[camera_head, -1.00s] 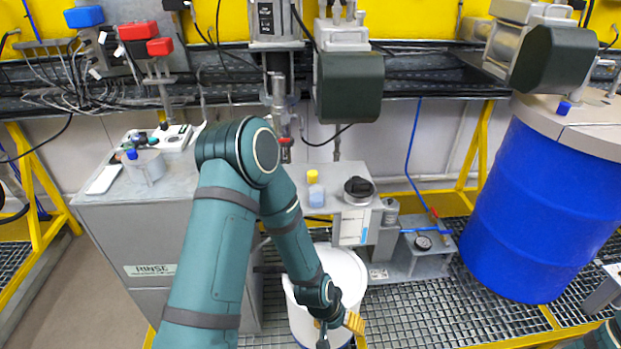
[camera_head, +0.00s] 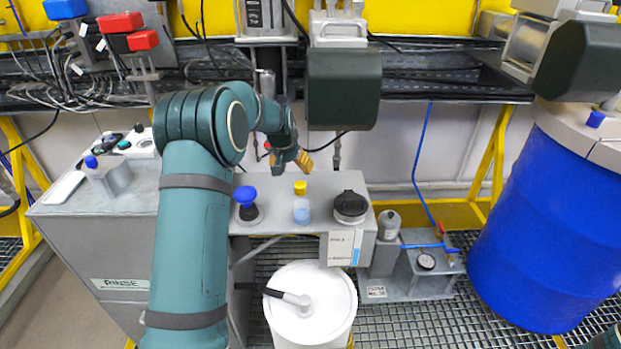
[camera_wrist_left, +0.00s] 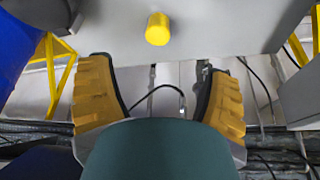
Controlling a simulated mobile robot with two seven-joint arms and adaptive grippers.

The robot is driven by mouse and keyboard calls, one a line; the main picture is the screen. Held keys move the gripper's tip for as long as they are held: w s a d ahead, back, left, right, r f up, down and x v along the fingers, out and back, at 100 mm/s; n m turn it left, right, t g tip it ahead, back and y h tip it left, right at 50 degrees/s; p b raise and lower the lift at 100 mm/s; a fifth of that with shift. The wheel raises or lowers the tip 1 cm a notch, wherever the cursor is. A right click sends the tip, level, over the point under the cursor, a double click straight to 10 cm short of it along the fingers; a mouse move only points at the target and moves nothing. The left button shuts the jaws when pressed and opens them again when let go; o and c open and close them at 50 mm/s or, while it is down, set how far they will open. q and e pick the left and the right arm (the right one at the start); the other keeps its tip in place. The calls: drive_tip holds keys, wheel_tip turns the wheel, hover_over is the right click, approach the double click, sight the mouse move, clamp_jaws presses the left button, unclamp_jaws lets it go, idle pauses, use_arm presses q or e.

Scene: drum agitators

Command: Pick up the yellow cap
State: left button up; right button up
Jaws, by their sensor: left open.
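The yellow cap (camera_head: 300,187) is a small cylinder on the grey cabinet top (camera_head: 272,205), just behind a small pale-blue container (camera_head: 301,211). In the left wrist view the yellow cap (camera_wrist_left: 158,29) stands near the top centre, beyond the fingertips. My left gripper (camera_head: 292,163) is above the back of the cabinet top, behind and above the cap. In the wrist view its two yellow fingers (camera_wrist_left: 165,98) are wide apart with nothing between them. The cap is apart from both fingers. My right gripper is not visible.
A blue-knobbed item (camera_head: 247,203) stands left of the cap, and a black-lidded jar (camera_head: 350,206) to its right. A white bucket (camera_head: 310,305) is on the grating in front. A dark green motor housing (camera_head: 343,88) hangs above. A blue drum (camera_head: 530,225) stands at right.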

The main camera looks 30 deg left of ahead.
sight(299, 185)
use_arm(q)
drive_tip(key=b+x, duration=0.1)
drive_tip(key=x, duration=0.7)
drive_tip(key=shift+w+a+r, duration=0.1)
drive_tip(key=shift+w, duration=0.1)
drive_tip(key=shift+b+x, duration=0.4)
drive_tip(key=shift+x, duration=2.55)
drive_tip(key=shift+s, duration=0.1)
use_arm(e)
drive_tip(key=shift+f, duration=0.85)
use_arm(q)
drive_tip(key=c, duration=1)
